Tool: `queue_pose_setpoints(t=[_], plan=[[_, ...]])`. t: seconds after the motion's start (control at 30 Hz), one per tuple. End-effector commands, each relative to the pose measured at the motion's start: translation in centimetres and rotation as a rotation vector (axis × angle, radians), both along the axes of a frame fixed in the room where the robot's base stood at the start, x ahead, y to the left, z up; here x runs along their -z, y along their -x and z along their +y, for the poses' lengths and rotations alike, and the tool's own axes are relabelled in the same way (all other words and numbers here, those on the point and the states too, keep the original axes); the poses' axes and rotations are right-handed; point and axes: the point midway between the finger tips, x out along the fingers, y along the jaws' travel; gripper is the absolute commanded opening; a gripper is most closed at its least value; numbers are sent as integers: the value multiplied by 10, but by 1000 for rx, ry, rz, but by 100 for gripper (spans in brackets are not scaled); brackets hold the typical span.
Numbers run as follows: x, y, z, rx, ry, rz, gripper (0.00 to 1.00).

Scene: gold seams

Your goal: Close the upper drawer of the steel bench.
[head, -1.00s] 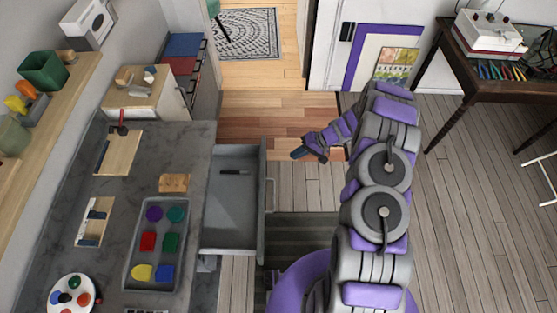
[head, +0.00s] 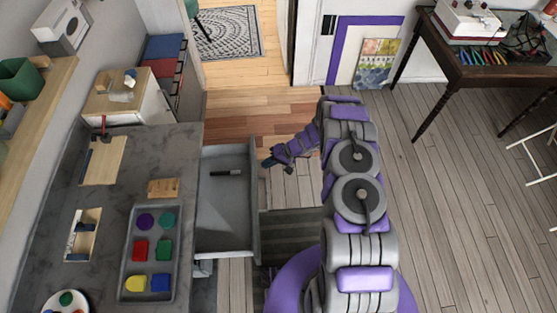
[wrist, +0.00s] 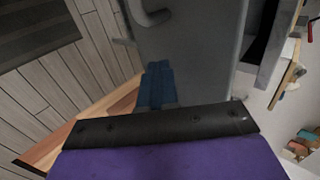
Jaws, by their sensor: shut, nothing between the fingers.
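The upper drawer (head: 226,215) of the steel bench (head: 190,190) stands pulled out to the right, with a dark pen-like item (head: 226,173) inside. My gripper (head: 267,162) is beside the outer face of the drawer front, near its far end. In the wrist view, the blue fingertips (wrist: 157,84) are together and empty against the view of the grey drawer front (wrist: 195,45). The drawer handle (wrist: 150,14) shows at the top of that view, apart from the fingers. Whether the fingertips touch the front, I cannot tell.
A tray (head: 126,250) of coloured shapes and a small wooden block (head: 163,188) are on the bench top. A dark wooden table (head: 480,50) stands at the back right. The plank floor (head: 450,180) to the right is clear.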

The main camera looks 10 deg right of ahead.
Motion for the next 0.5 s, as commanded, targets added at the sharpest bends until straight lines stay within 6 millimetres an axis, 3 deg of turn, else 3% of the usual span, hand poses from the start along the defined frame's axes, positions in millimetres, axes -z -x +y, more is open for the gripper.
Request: queue_pose_setpoints(t=[0.2,0.5], plan=[[0,-1,19,0,-2,0,0],[-1,-1,23,1,-1,0,0]])
